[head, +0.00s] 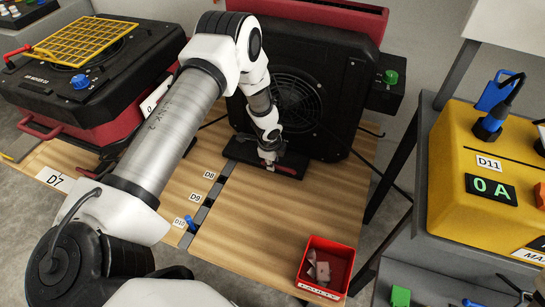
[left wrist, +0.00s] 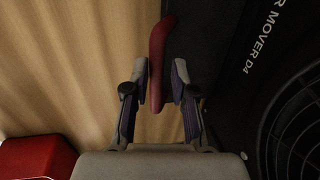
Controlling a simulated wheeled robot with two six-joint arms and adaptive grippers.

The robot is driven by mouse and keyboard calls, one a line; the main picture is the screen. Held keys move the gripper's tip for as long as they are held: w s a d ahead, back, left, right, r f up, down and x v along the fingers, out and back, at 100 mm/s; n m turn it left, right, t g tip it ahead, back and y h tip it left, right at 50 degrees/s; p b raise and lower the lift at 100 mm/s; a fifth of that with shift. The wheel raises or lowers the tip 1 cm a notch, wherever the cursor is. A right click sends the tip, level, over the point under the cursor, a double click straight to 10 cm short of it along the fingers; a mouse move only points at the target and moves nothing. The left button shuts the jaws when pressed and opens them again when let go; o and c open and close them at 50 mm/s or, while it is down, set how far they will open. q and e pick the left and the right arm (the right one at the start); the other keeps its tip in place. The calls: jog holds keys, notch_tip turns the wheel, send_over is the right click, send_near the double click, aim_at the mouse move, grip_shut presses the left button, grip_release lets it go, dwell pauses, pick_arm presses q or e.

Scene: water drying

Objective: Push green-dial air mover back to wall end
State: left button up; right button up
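The green-dial air mover (head: 345,95) is a black fan with a round grille. It stands at the back of the wooden platform, with its green dial (head: 391,77) on a box at its right. A black base strip lies along its front. My left gripper (head: 268,160) is low at this front strip. In the left wrist view the air mover (left wrist: 240,95) fills the right side, with "MOVER D4" lettering. A red handle (left wrist: 157,60) lies between the fingers of the left gripper (left wrist: 160,72), which look partly open, with a narrow gap showing.
A red bin (head: 308,258) with pinkish pieces stands at the platform's front right. Another black and red air mover (head: 45,95) with a blue dial is at left. A yellow unit (head: 455,150) stands at right. The middle of the wooden platform (head: 260,225) is clear.

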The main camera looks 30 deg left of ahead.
pick_arm(q)
jog(key=shift+w+f, duration=0.1)
notch_tip(320, 180, up, 12)
jog(key=s, duration=0.2)
jog(key=shift+s+d, duration=0.15)
jog(key=shift+d, duration=0.1)
dwell(0.4)
